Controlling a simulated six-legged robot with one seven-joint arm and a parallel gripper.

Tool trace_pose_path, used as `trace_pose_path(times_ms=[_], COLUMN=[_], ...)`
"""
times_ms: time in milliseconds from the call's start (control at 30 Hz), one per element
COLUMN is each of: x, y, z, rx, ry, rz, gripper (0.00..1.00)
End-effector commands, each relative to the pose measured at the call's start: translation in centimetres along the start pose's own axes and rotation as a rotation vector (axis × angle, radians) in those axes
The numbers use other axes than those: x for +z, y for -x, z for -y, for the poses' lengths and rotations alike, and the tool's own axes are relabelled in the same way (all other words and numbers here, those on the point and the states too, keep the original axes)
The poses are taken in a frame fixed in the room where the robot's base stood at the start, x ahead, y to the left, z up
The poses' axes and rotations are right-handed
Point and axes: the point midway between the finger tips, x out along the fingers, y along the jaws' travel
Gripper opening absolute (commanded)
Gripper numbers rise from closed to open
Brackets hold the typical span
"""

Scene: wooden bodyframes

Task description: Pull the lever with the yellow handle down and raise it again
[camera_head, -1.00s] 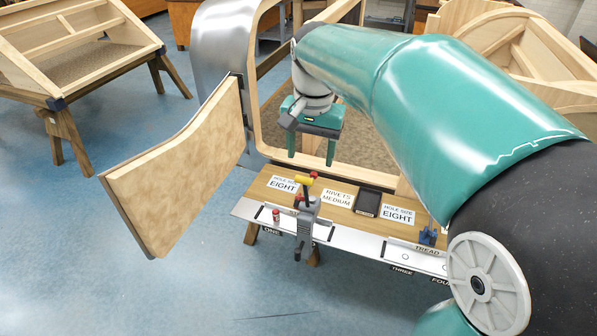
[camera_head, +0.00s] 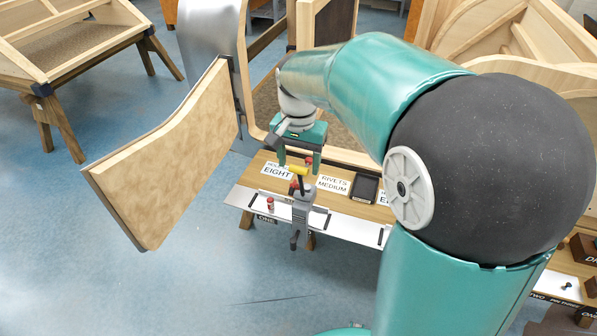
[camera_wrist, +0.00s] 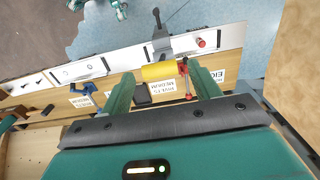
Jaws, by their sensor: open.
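The lever has a yellow handle (camera_head: 298,170) on a dark arm. It rises from a grey clamp-like body (camera_head: 301,205) at the front edge of the small bench. The yellow handle (camera_wrist: 158,71) also shows in the wrist view, lying across the gap between my fingertips, with the grey body (camera_wrist: 160,45) beyond it. My gripper (camera_head: 299,164) is open, with two green fingers pointing down just above and behind the handle. In the wrist view my gripper (camera_wrist: 160,80) has one finger on each side of the handle. I cannot tell whether they touch it.
The bench (camera_head: 329,199) carries paper labels and a black tray (camera_head: 365,187). A small red object (camera_head: 270,204) stands left of the lever, and a red tool (camera_wrist: 187,78) is close to one finger. A wooden door panel (camera_head: 170,155) hangs open on the left. Blue floor in front is clear.

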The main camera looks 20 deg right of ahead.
Motion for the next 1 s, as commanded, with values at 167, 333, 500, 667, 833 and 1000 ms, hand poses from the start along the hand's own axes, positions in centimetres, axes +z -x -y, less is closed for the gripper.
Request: trace_pose_path(times_ms=[167,333,500,667,833,1000], x=[-0.1,-0.2,-0.3,-0.3,-0.3,-0.3], y=[-3.0,-4.3,-4.5,-4.5,-4.4,-4.4], z=[0.1,0.1,0.2,0.2,0.2,0.2], rx=[0.002,0.0,0.0,0.0,-0.001,-0.001], ry=[0.0,0.001,0.001,0.001,0.001,0.001], rz=[0.002,-0.001,-0.001,-0.001,-0.001,-0.002], gripper=[0.62,0.62,0.62,0.52,0.19,0.0])
